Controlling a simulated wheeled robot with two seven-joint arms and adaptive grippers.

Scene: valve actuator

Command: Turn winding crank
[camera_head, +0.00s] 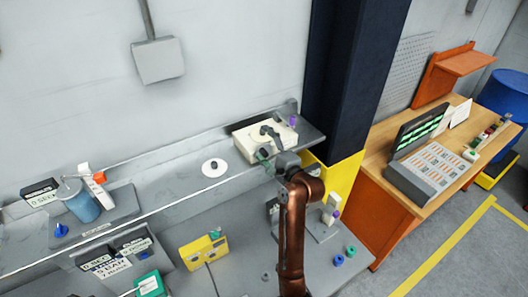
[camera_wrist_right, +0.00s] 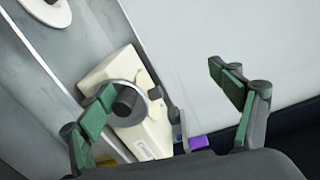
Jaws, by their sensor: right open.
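A cream box (camera_head: 250,142) sits on the grey wall ledge near the dark column, with a dark crank-like part (camera_head: 268,131) on top. In the right wrist view the cream box (camera_wrist_right: 112,72) carries a round grey disc with a dark knob (camera_wrist_right: 125,101), which seems to be the winding crank. My right gripper (camera_head: 268,156) is at the near side of the box. In the wrist view my right gripper (camera_wrist_right: 160,98) is open, with its green-padded fingers wide apart. The left finger overlaps the disc's edge; contact is unclear. The knob is between the fingers, ungripped. My left gripper is out of view.
A purple piece (camera_head: 293,121) stands at the box's right end. A white disc (camera_head: 214,168) lies left of the box on the ledge. The dark column (camera_head: 350,80) rises close on the right. A blue cylinder (camera_head: 82,205) and a yellow device (camera_head: 203,252) are farther left.

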